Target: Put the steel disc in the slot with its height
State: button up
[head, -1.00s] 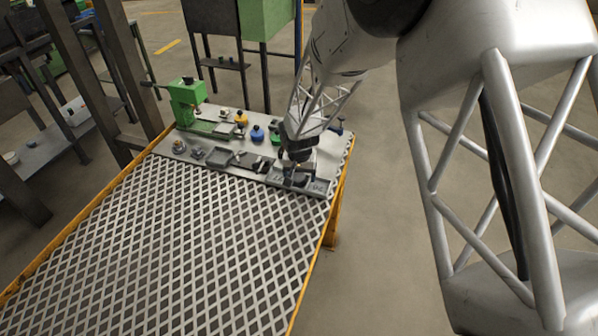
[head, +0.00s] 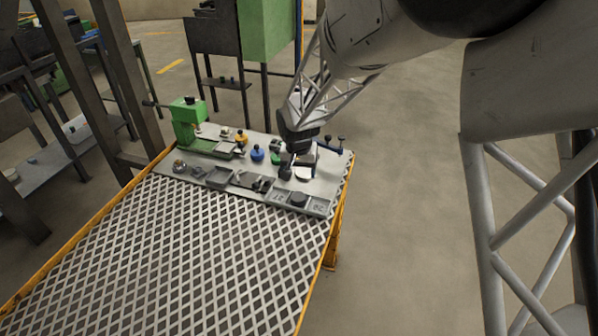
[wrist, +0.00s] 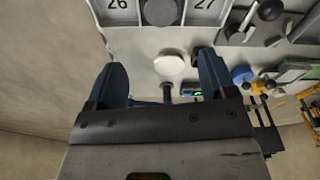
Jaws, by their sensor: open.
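A dark round disc (head: 300,198), which looks like the steel disc, sits in the middle of the numbered slot tray (head: 321,208). In the wrist view the disc (wrist: 160,11) lies between the slots marked 26 and 27; any number under it is hidden. My gripper (head: 300,163) is behind the tray, apart from the disc. In the wrist view the fingers of my gripper (wrist: 163,78) stand wide apart with nothing gripped. A pale round plate (wrist: 168,67) and a small green-lit display (wrist: 192,92) show between and beyond the fingers.
A green machine (head: 187,122) stands at the back left of the bench. Blue (head: 257,153) and yellow (head: 241,138) knobbed pieces and small trays (head: 219,178) lie left of my gripper. The patterned front of the bench (head: 200,250) is clear.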

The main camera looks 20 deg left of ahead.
dwell(0.7)
jog(key=s+d+r, duration=0.3)
jog(key=d+r, duration=0.3)
jog(key=d, duration=0.3)
jog(key=s+d+r+m, duration=0.1)
jog(key=s+d+r, duration=0.4)
jog(key=d, duration=0.4)
jog(key=s+d+r, duration=0.2)
jog(key=d+r, duration=0.5)
jog(key=d, duration=0.1)
jog(key=s+d+r, duration=0.1)
jog(key=s+d, duration=0.7)
jog(key=s, duration=0.3)
jog(key=s+d+r+m+t, duration=0.1)
jog(key=s+d+r, duration=0.1)
jog(key=s+d, duration=0.6)
jog(key=s, duration=0.3)
jog(key=shift+s+d+r, duration=0.2)
jog(key=shift+s+d, duration=0.05)
jog(key=shift+d, duration=0.05)
